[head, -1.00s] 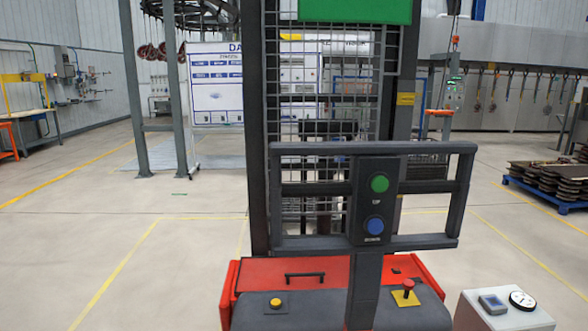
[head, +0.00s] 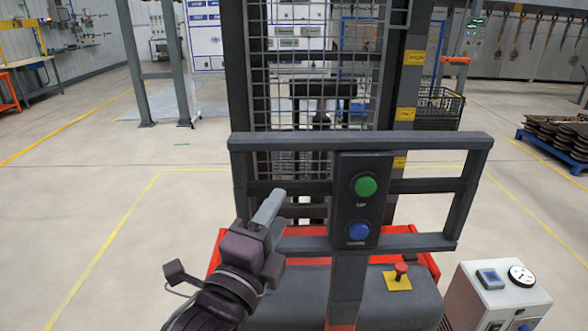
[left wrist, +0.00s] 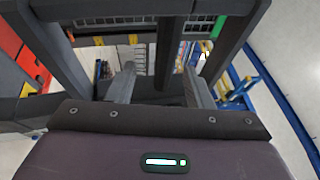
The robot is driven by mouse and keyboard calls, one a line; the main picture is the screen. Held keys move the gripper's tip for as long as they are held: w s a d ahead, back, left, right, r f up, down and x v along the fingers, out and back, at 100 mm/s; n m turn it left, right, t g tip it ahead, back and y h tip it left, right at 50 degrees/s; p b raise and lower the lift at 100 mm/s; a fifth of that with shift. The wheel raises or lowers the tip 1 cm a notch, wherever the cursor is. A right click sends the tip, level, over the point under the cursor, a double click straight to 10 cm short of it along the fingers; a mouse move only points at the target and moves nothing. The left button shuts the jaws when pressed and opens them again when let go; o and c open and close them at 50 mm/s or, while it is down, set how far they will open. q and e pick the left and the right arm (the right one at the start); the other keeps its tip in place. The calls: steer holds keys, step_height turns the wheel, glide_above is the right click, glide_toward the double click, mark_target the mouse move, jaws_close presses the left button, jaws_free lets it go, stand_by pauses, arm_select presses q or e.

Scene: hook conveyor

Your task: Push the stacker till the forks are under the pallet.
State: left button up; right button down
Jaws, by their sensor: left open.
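The stacker stands straight ahead in the head view, with a tall mesh mast, a red and grey body (head: 390,300) and a dark push-handle frame (head: 465,190) carrying a green and a blue button. My left gripper (head: 268,208) is open at the left part of the handle frame. In the left wrist view its fingers (left wrist: 160,86) stand apart, with dark handle bars close ahead; I cannot tell whether they touch. The forks are hidden behind the stacker's body. A blue pallet (head: 553,154) loaded with dark parts lies at the right; no pallet shows at the forks. My right gripper is out of view.
A white box with a gauge (head: 497,295) stands close to the stacker's right. A dark basket (head: 438,105) shows behind the mast at right. Grey posts (head: 133,65) stand at the back left. Yellow lines mark the open floor on both sides.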

mark_target(290, 188)
arm_select(q)
steer(key=p+x, duration=0.1)
steer(key=x, duration=0.1)
steer(key=p+x, duration=0.1)
steer(key=x, duration=0.1)
steer(key=p+x, duration=0.1)
steer(key=x, duration=0.1)
steer(key=shift+w+d+r+p, duration=0.15)
steer(key=shift+r+p, duration=0.15)
steer(key=shift+r, duration=0.15)
steer(key=shift+f, duration=0.1)
jaws_close()
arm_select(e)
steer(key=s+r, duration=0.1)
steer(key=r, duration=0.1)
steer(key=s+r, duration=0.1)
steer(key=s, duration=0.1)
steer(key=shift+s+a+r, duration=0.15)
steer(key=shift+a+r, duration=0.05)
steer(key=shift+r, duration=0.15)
